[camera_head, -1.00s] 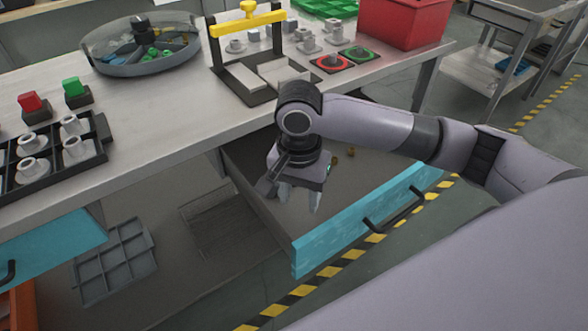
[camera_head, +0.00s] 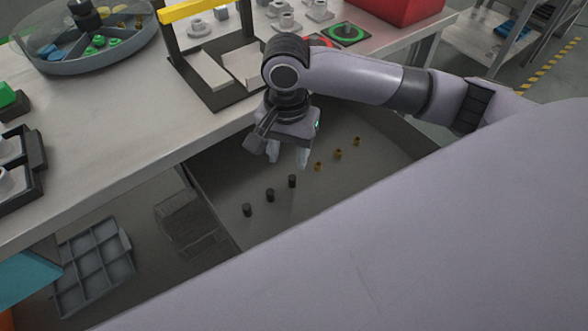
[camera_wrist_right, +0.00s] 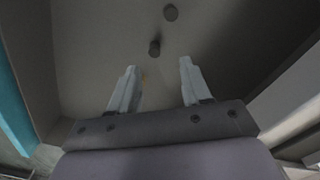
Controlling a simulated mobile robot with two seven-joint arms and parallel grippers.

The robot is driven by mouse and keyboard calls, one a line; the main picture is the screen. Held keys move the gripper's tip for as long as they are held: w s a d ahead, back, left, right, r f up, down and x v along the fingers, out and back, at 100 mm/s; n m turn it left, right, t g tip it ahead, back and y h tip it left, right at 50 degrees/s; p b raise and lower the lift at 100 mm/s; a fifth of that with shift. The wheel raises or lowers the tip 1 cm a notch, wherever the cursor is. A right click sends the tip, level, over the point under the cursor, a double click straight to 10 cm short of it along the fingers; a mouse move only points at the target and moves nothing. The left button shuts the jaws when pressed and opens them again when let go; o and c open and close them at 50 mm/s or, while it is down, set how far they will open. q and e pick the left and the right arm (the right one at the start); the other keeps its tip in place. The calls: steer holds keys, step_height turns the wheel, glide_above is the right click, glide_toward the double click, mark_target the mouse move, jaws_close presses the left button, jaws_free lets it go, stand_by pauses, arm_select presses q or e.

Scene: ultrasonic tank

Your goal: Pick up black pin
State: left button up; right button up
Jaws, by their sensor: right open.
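Three black pins stand upright in a row on the floor of the open drawer (camera_head: 320,195): a near-left pin (camera_head: 247,210), a middle pin (camera_head: 270,195) and a far-right pin (camera_head: 292,181). My right gripper (camera_head: 289,158) hangs over the drawer, fingers pointing down, just above and behind the far-right pin in the head view. In the right wrist view its fingers (camera_wrist_right: 156,88) are apart with nothing between them. One dark pin (camera_wrist_right: 154,48) shows beyond the fingertips and another dark round shape (camera_wrist_right: 171,12) lies farther off. My left gripper is not seen.
Several small brass-coloured parts (camera_head: 338,154) stand in the drawer to the right of the pins. The table edge and a black stand with a yellow handle (camera_head: 189,10) are close behind my right arm. A grey divided tray (camera_head: 92,265) lies lower left.

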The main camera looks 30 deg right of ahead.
mark_target(292, 177)
steer(key=f, duration=0.4)
steer(key=f+b, duration=0.1)
steer(key=f, duration=0.1)
steer(key=shift+s+d+f, duration=0.25)
steer(key=shift+s+f, duration=0.1)
steer(key=shift+f, duration=0.05)
jaws_close()
